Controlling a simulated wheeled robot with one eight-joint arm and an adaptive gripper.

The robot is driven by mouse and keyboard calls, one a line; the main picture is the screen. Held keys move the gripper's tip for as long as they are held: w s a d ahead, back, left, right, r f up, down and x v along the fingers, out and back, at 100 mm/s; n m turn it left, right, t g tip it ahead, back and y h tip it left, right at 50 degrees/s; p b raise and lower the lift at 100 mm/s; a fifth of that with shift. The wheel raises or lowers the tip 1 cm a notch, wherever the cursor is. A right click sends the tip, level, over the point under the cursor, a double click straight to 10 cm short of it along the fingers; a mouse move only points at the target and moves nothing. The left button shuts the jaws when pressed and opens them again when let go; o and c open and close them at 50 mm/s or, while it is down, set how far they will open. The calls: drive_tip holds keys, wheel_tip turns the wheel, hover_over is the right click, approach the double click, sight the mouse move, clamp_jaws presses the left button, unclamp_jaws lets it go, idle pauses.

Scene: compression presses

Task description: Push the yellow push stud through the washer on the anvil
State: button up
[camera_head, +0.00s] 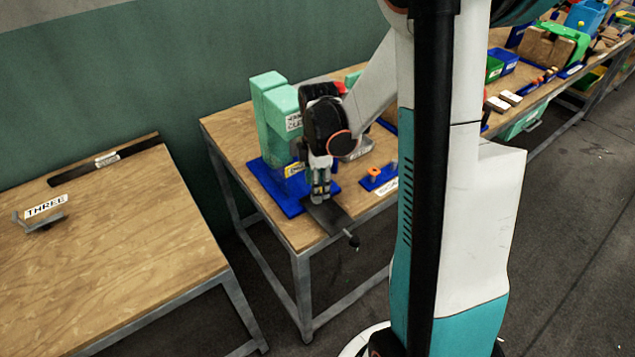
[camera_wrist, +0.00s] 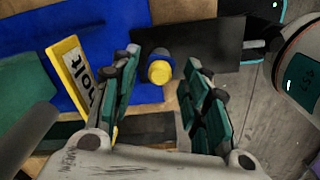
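The yellow push stud (camera_wrist: 159,70) shows end-on in the wrist view, with a dark blue collar around it. It lies between the two fingers of my gripper (camera_wrist: 160,72), with a gap on both sides. The gripper is open, and in the head view it (camera_head: 320,193) points down over the front edge of the blue base (camera_head: 282,200). A pale green press (camera_head: 268,105) stands on that base behind my wrist. I cannot make out the washer or the anvil; the gripper and wrist cover that area in the head view.
A dark plate (camera_head: 328,218) with a knobbed lever (camera_head: 352,240) overhangs the table's front edge. A yellow-edged "bolt" label (camera_wrist: 78,75) stands close beside the left finger. A blue rack (camera_head: 378,182) with an orange-topped peg is to the right. The table at left (camera_head: 120,250) is mostly clear.

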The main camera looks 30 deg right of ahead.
drive_tip(key=shift+r, duration=0.1)
wheel_tip(320, 180, up, 7)
drive_tip(key=shift+r, duration=0.2)
idle(0.5)
idle(0.4)
